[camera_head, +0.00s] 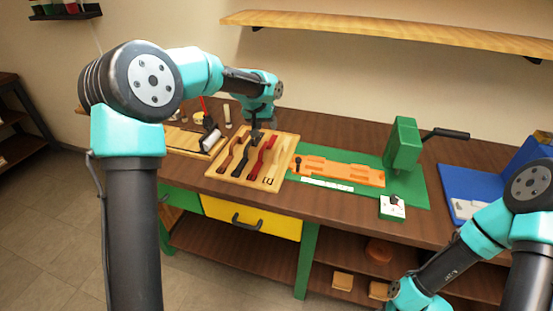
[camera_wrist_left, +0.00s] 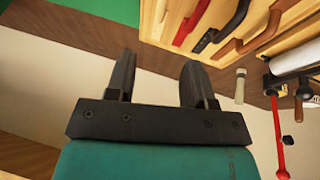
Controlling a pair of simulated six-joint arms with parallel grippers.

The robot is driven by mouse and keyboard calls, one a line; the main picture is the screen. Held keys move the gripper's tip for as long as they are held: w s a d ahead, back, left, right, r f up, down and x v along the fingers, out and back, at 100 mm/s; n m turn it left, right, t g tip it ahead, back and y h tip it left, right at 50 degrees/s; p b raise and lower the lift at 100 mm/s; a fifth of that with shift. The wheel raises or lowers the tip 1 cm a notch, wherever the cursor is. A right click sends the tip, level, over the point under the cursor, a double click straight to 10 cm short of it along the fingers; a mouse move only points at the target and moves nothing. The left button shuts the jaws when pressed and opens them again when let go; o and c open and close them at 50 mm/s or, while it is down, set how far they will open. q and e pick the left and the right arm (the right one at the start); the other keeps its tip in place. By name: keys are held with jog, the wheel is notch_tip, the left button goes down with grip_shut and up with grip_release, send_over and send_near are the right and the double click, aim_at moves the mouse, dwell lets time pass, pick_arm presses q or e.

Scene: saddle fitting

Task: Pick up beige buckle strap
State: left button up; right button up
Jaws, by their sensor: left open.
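The beige buckle strap (camera_head: 277,166) appears as a pale strip at the right end of the light wooden board, with a small buckle shape near its front; its outline blends with the wood. My left gripper (camera_head: 256,138) is above the back part of the board, over the strap row, apart from the beige strap and empty. In the left wrist view its two fingers (camera_wrist_left: 158,72) stand apart with nothing between them.
A red strap (camera_head: 262,158), a black strap (camera_head: 245,156) and a brown strap (camera_head: 231,155) lie beside it. To the right are a green mat (camera_head: 417,190) with an orange fixture (camera_head: 340,171) and a green press (camera_head: 403,145). Tools stand left of the board.

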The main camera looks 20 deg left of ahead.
pick_arm(q)
send_near(279, 149)
jog(key=x, duration=0.5)
jog(key=shift+f, duration=0.2)
dwell(0.4)
jog(key=shift+x, duration=2.6)
jog(key=shift+s, duration=0.1)
grip_shut()
